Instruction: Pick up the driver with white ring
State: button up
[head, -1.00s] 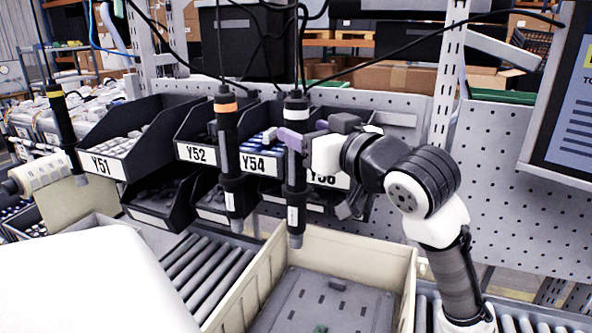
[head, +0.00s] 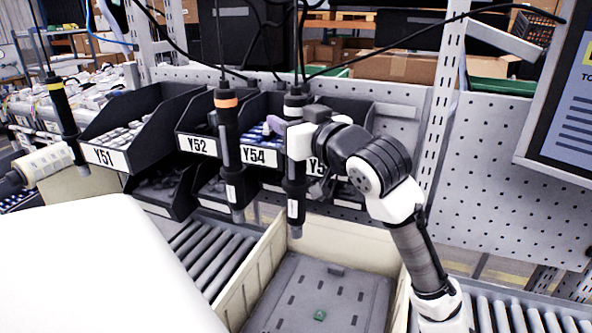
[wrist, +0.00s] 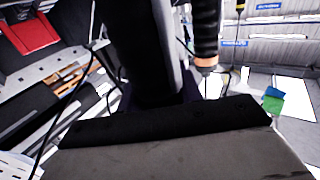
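The driver with the white ring (head: 294,190) hangs upright from its cable above the tote, its tip pointing down. My gripper (head: 281,125) is at its upper part, just below the ring, coming from the right. A purple finger shows past the driver's left side. In the wrist view the driver's dark body (wrist: 145,45) stands close in front of the palm. Dark purple finger parts (wrist: 190,88) show at its sides, so the driver is between the fingers. Whether they press on it is not clear.
A driver with an orange ring (head: 226,150) hangs close on the left; one with a yellow ring (head: 62,110) hangs farther left. Labelled black bins (head: 130,130) stand behind. A beige tote (head: 360,245) lies below on rollers (head: 205,255). A monitor (head: 565,110) is at right.

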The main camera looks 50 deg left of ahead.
grip_shut()
